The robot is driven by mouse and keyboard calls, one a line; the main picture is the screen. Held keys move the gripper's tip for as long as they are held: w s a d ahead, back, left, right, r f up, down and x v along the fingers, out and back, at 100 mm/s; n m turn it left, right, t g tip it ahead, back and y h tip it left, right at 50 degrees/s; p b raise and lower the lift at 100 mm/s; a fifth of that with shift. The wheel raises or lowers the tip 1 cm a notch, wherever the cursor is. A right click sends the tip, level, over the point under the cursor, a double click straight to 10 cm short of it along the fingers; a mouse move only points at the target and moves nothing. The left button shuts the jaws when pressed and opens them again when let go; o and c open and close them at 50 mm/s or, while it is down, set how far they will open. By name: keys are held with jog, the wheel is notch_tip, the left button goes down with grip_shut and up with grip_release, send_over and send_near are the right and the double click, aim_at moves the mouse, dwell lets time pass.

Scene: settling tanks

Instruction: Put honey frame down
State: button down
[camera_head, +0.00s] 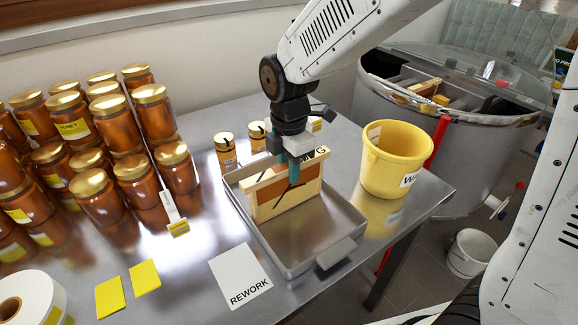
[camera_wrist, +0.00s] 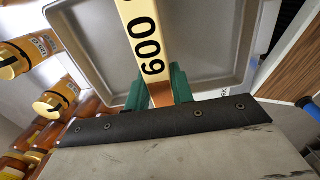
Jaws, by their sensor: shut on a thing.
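The honey frame (camera_head: 286,192) has a pale wooden border and a brown-orange middle. It stands upright in the metal tray (camera_head: 316,253), towards the tray's back left part. In the wrist view its top bar (camera_wrist: 147,45) shows dark digits. My gripper (camera_head: 294,172) is above the frame and shut on its top bar. In the wrist view my green fingers (camera_wrist: 160,93) sit on both sides of the bar. Whether the frame's lower edge touches the tray floor, I cannot tell.
Stacked honey jars (camera_head: 115,125) fill the left of the steel table. A yellow bucket (camera_head: 392,165) stands right of the tray. A white card marked REWORK (camera_head: 240,276) lies in front. Two small jars (camera_head: 226,150) stand behind the tray. A large steel drum (camera_head: 400,115) stands beyond the table.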

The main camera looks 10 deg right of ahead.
jog(key=c, duration=1.2)
grip_release()
notch_tip(320, 180, up, 12)
jog(key=s+d+m+t, duration=0.1)
jog(key=s+d+m, duration=1.6)
jog(key=s+m, duration=0.4)
jog(key=shift+s+f+m, duration=0.15)
jog(key=shift+f+m, duration=0.05)
jog(key=shift+m, duration=0.6)
